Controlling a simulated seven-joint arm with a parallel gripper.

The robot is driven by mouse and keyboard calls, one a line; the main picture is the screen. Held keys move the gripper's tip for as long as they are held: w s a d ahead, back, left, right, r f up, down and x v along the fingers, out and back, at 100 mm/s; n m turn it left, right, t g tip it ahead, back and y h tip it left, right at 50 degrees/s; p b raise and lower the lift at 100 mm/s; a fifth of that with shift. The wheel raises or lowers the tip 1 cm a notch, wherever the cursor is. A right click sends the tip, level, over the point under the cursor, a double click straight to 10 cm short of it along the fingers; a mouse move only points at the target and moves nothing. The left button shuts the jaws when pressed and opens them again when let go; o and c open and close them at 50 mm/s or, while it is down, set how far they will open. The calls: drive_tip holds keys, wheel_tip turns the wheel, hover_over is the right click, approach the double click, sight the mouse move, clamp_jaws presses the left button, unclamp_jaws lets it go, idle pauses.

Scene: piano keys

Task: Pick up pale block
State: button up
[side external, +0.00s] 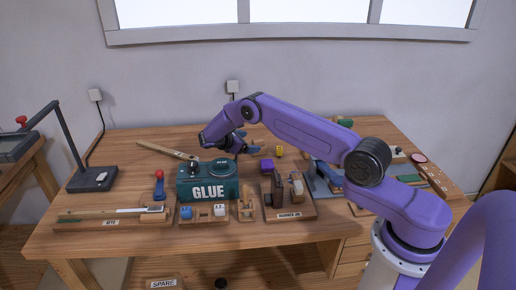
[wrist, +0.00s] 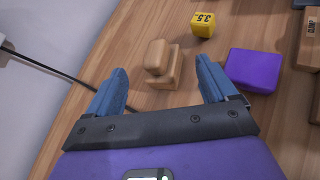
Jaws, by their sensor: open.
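The pale block (wrist: 157,56) shows in the wrist view as a light wooden piece with a stepped shape, a smaller part standing on or against a wider slab. It lies between the two blue fingers of my gripper (wrist: 161,66), which are open with a gap on both sides. The fingers do not appear to touch it. In the side view my gripper (side external: 248,143) is low over the back middle of the table, behind the glue box, and I cannot make out the pale block there.
A purple block (wrist: 253,71) lies close to the right finger, and a yellow block (wrist: 203,24) marked 3.5 lies beyond. The teal glue box (side external: 208,181) and wooden holders stand in front. A dark cable (wrist: 48,70) runs at left. Bare table lies left of the pale block.

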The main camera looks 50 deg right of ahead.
sight(256, 142)
drive_tip(key=shift+x, duration=2.8)
drive_tip(key=c, duration=1.6)
